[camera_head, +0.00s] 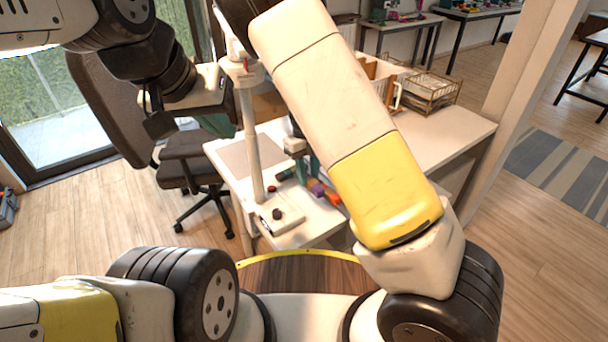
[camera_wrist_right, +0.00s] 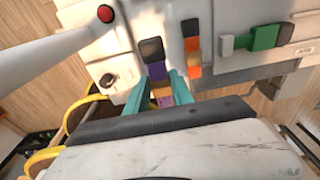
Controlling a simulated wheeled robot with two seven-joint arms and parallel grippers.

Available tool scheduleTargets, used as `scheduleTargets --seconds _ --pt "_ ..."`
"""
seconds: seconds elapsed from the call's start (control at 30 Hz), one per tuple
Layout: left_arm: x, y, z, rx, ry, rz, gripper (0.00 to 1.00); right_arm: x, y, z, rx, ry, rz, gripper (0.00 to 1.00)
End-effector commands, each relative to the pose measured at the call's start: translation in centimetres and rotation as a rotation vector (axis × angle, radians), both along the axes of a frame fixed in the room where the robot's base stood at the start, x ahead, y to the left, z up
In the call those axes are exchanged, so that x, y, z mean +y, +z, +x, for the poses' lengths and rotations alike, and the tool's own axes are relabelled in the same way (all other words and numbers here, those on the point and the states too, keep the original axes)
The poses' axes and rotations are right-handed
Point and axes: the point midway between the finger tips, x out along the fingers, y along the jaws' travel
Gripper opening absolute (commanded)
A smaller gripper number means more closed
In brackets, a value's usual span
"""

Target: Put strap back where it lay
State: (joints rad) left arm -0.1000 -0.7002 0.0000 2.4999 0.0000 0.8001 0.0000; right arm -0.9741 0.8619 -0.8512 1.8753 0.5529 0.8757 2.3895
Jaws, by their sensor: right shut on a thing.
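In the head view my right arm covers much of the table, and the right gripper (camera_head: 308,166) shows only in part beside the purple and orange strap pieces (camera_head: 318,188). My left gripper (camera_head: 216,122) is at the upper left, away from the straps. One teal finger partly shows there, and its opening is hidden.
A red-orange strap (camera_wrist_right: 193,55) lies close beside the held one. A green strap (camera_wrist_right: 264,38) lies farther right. A pale post (camera_head: 251,150) stands on the white table (camera_head: 440,140), with a red button (camera_wrist_right: 105,13) near it. A wire basket (camera_head: 430,92) stands at the back.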

Motion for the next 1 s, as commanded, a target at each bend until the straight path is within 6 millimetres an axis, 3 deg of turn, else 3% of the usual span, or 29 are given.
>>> scheduleTargets --seconds 0.13,0.6,0.97,1.0 --pt "0.0 0.0 0.0 0.0 0.0 0.0 0.0 -0.1 -2.9 -0.1 0.003 -0.001 -0.002 0.0" --pt "0.0 0.0 0.0 0.0 0.0 0.0 0.0 -0.1 -8.0 0.0 0.001 0.0 -0.002 0.0" --pt "0.0 0.0 0.0 0.0 0.0 0.0 0.0 -0.1 -8.4 0.0 -0.001 0.001 -0.001 0.0" --pt "0.0 0.0 0.0 0.0 0.0 0.0 0.0 -0.1 -8.4 0.0 -0.001 0.001 -0.001 0.36"
